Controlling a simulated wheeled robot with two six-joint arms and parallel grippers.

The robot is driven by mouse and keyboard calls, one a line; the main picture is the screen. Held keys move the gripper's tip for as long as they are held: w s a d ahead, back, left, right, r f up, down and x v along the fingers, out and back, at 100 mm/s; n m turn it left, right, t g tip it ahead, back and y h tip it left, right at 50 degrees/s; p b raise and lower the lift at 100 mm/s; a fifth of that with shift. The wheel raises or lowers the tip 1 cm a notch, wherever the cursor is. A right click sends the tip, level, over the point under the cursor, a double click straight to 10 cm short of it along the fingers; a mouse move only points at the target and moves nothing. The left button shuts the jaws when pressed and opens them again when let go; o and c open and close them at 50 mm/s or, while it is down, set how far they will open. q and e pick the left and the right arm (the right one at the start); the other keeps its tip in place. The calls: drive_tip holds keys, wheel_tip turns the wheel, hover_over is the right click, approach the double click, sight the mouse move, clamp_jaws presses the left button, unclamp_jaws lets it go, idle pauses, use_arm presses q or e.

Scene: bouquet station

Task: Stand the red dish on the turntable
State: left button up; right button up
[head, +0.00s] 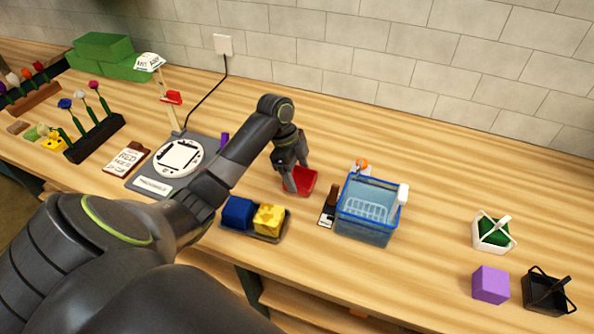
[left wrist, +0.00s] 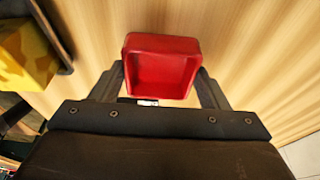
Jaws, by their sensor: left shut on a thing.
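The red dish (head: 302,181) is a small square open dish in the middle of the table in the head view. My left gripper (head: 296,178) is shut on it, and one finger hides part of it. In the left wrist view the red dish (left wrist: 161,68) sits between the two fingers of my left gripper (left wrist: 160,85). I cannot tell whether it touches the table. My right gripper is not in view.
A tray with a blue block (head: 238,212) and a yellow block (head: 269,219) lies in front of the dish. A blue basket (head: 368,222) stands to the right. A lamp-like stand (head: 168,100) rises behind the turntable. Flower racks (head: 95,137) stand at the left.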

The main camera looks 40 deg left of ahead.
use_arm(q)
drive_tip(key=o, duration=1.3)
drive_tip(key=shift+c, duration=0.2)
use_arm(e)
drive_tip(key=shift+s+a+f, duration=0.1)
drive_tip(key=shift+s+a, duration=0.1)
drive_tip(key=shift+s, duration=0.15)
use_arm(q)
drive_tip(key=v, duration=1.2)
drive_tip(key=shift+p, duration=0.3)
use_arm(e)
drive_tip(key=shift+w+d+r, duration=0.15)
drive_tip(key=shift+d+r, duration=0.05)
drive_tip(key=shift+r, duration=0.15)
